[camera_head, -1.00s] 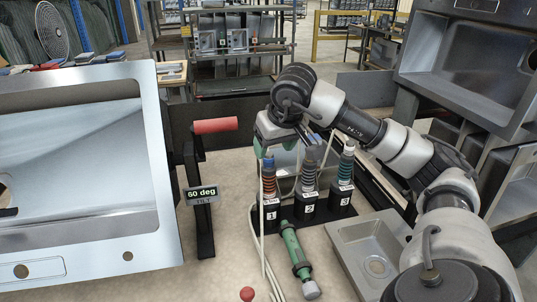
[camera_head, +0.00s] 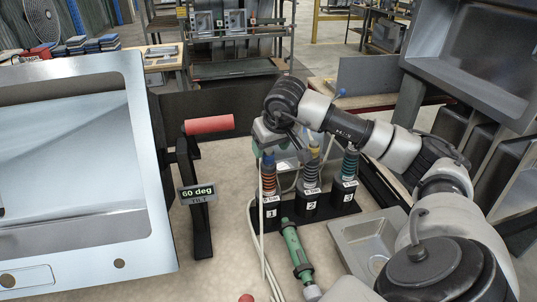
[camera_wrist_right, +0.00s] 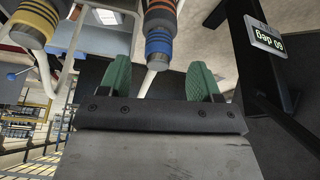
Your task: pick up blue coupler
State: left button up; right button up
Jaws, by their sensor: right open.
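The blue coupler (camera_head: 268,160) is the blue end of the orange-banded hose tool standing in the slot marked 1. In the right wrist view this blue end (camera_wrist_right: 158,45) points toward the gap between my fingers, with a pale tip. My right gripper (camera_head: 266,147) is just above slot 1, close to the coupler and partly covering its top. In the right wrist view its two green fingers (camera_wrist_right: 160,82) are apart, with nothing clamped between them. My left gripper is not in view.
Slot 2 holds a yellow-topped tool (camera_head: 312,165) and slot 3 a blue-grey-topped one (camera_head: 350,165). A green tool (camera_head: 295,250) lies in front. A tilted sink (camera_head: 155,190) and a red-handled stand (camera_head: 208,125) are left. A small basin (camera_head: 345,238) is right.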

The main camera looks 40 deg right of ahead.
aim_at(269, 150)
jog(key=shift+x, duration=1.2)
jog(key=shift+w+d+f, duration=0.15)
jog(key=shift+f, duration=0.15)
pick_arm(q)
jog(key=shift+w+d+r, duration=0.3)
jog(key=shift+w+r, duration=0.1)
pick_arm(e)
jog(key=shift+f, duration=0.1)
jog(key=shift+c, duration=0.2)
jog(key=c, duration=0.9)
